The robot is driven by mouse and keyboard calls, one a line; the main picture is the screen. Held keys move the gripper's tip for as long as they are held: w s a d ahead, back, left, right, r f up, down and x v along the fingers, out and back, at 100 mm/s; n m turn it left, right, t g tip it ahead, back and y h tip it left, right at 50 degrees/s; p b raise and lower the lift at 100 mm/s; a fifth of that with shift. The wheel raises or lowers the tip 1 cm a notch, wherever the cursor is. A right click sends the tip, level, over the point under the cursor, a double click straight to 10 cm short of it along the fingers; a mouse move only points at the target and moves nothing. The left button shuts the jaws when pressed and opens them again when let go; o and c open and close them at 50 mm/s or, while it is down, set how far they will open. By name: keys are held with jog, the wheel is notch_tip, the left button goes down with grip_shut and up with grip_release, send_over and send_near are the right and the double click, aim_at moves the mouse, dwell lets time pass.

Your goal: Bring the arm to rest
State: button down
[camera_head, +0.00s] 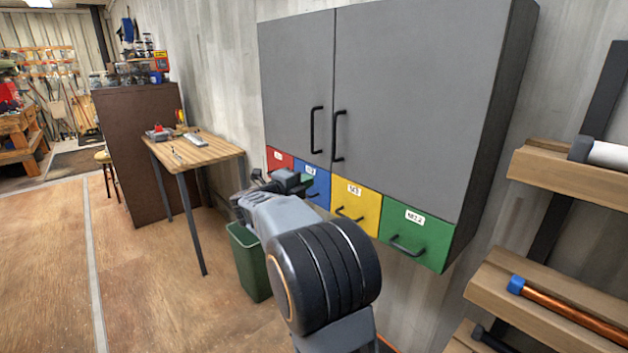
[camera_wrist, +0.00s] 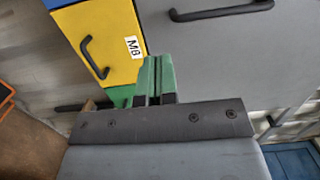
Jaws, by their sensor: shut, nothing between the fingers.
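My gripper (camera_head: 300,181) is at the end of my raised arm, in front of the red and blue drawers of the wall cabinet (camera_head: 400,90) in the head view. In the wrist view its two green fingers (camera_wrist: 155,78) lie side by side, shut and empty. The yellow drawer (camera_wrist: 100,38) with its black handle and label shows just beyond them. In the head view, the red drawer (camera_head: 280,160), blue drawer (camera_head: 318,191) and green drawer (camera_head: 415,236) look closed. My arm partly covers the blue drawer.
Two grey doors above the drawers are closed, with black handles standing out. A green bin (camera_head: 250,262) stands on the floor behind my arm. A wooden table (camera_head: 215,149) is at left, and wooden shelves (camera_head: 570,177) hold pipes at right. Open floor lies at left.

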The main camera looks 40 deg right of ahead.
jog(key=w+a+f+n+t+y, duration=0.5)
jog(key=w+a+n+t+y, duration=0.3)
jog(key=n, duration=0.4)
jog(key=s+a+f+n+t+y, duration=0.1)
jog(key=a+f+n+t+y, duration=0.1)
jog(key=a+f+n+y, duration=0.45)
jog(key=s+a+f+n+g+y, duration=0.3)
jog(key=s+a+n+g+y, duration=0.1)
jog(key=s+a+n, duration=0.5)
jog(key=s+a+f+n+g, duration=0.1)
jog(key=s+n+g, duration=0.1)
jog(key=s, duration=0.7)
jog(key=s+a+f+n+g, duration=0.1)
jog(key=s+n+g, duration=0.2)
jog(key=s, duration=0.6)
jog(key=shift+s+a+f+n+h, duration=0.3)
jog(key=shift+s+f+n+h, duration=0.05)
jog(key=shift+n, duration=0.5)
